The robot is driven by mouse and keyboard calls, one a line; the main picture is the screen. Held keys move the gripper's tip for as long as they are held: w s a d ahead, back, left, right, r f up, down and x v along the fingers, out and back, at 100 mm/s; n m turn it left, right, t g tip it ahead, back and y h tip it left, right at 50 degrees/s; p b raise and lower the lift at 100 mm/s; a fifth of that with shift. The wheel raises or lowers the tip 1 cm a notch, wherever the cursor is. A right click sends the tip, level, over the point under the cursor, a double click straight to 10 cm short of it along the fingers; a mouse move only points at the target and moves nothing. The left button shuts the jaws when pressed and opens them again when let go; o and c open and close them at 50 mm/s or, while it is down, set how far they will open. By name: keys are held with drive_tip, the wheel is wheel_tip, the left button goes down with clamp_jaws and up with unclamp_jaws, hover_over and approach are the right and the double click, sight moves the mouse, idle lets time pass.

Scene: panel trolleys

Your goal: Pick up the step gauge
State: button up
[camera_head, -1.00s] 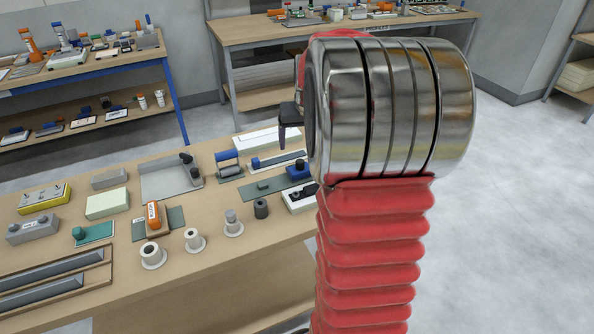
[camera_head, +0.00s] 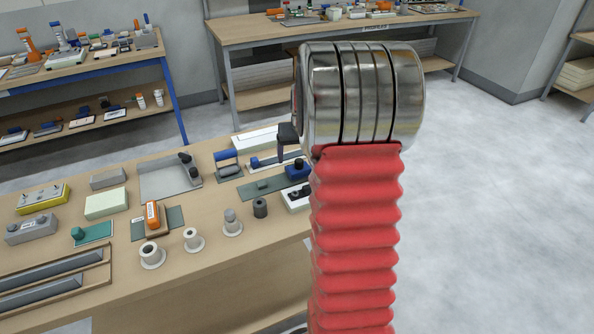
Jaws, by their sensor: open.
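The near workbench (camera_head: 190,275) holds many small tools, and I cannot tell for sure which is the step gauge. Candidates are the two long grey bars (camera_head: 55,290) in a wooden tray at the front left and the blue-ended bar (camera_head: 275,161) at the bench's back right. My gripper (camera_head: 287,142) shows only as a dark finger left of my arm's metal joint, over the back right of the bench. It is open, with nothing seen in it. The rest of it is hidden behind my arm.
White-flanged cylinders (camera_head: 192,240), an orange-topped piece (camera_head: 152,216), a grey plate (camera_head: 168,178) and a yellow box (camera_head: 43,198) crowd the bench. Other loaded benches (camera_head: 240,36) stand behind. The floor (camera_head: 480,200) on the right is clear.

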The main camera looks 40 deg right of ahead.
sight(298, 159)
drive_tip(key=shift+x, duration=2.6)
drive_tip(key=shift+w, duration=0.1)
drive_tip(key=shift+c, duration=0.4)
drive_tip(key=c, duration=1.4)
drive_tip(key=shift+r, duration=0.1)
drive_tip(key=shift+r, duration=0.4)
drive_tip(key=shift+c, duration=0.7)
wheel_tip(298, 159, up, 9)
drive_tip(key=shift+r, duration=0.1)
